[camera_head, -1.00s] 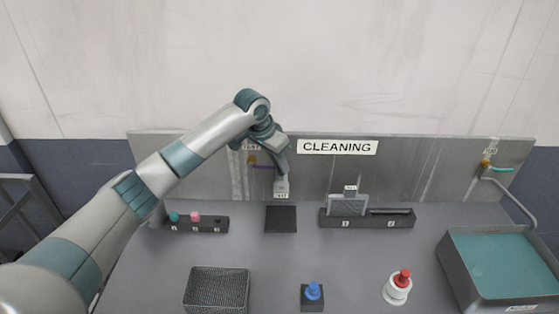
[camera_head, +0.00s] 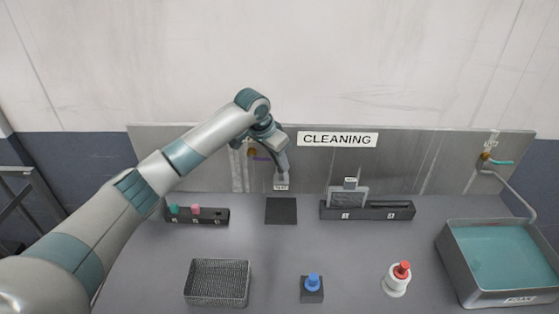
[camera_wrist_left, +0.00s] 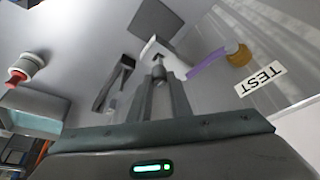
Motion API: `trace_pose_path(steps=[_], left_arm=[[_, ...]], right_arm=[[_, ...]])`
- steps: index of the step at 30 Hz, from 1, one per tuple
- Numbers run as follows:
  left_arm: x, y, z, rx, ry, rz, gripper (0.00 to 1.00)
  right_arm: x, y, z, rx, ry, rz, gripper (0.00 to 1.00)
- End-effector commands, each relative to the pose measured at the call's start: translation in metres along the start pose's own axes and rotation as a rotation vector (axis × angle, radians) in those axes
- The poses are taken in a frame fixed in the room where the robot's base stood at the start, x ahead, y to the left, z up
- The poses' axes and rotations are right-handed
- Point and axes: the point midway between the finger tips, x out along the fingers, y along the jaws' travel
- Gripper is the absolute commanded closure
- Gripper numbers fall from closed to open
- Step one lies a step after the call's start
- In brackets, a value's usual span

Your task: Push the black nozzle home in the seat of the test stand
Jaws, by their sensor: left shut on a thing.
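My left gripper (camera_head: 280,172) is at the back of the bench, just above the small pale test stand (camera_head: 281,183). In the left wrist view, its two fingers (camera_wrist_left: 160,88) are shut on the small dark nozzle (camera_wrist_left: 158,72). The pale stand (camera_wrist_left: 151,47) shows just beyond the nozzle in that view. The nozzle's tip is at or very near the stand; I cannot tell how deep it sits in the seat. In the head view the gripper hides the nozzle. My right gripper is not in view.
A purple hose (camera_wrist_left: 205,62) with a brass fitting (camera_wrist_left: 238,53) is on the wall beside the gripper. A black mat (camera_head: 281,211) lies in front of the stand. A dark rack (camera_head: 374,211) is to the right, a peg block (camera_head: 198,215) to the left.

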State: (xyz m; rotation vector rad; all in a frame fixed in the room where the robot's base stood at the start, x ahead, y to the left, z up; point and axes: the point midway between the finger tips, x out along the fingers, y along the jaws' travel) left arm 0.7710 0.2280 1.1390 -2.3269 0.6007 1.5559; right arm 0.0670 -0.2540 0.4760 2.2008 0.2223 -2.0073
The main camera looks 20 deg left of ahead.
Motion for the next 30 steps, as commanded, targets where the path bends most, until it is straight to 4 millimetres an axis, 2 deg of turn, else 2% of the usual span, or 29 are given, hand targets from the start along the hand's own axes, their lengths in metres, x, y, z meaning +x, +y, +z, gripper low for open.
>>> trace_pose_path(steps=[30], left_arm=[[0.0050, 0.0001, 0.0020, 0.000, 0.000, 0.000, 1.00]], right_arm=[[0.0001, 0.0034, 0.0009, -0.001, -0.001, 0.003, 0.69]])
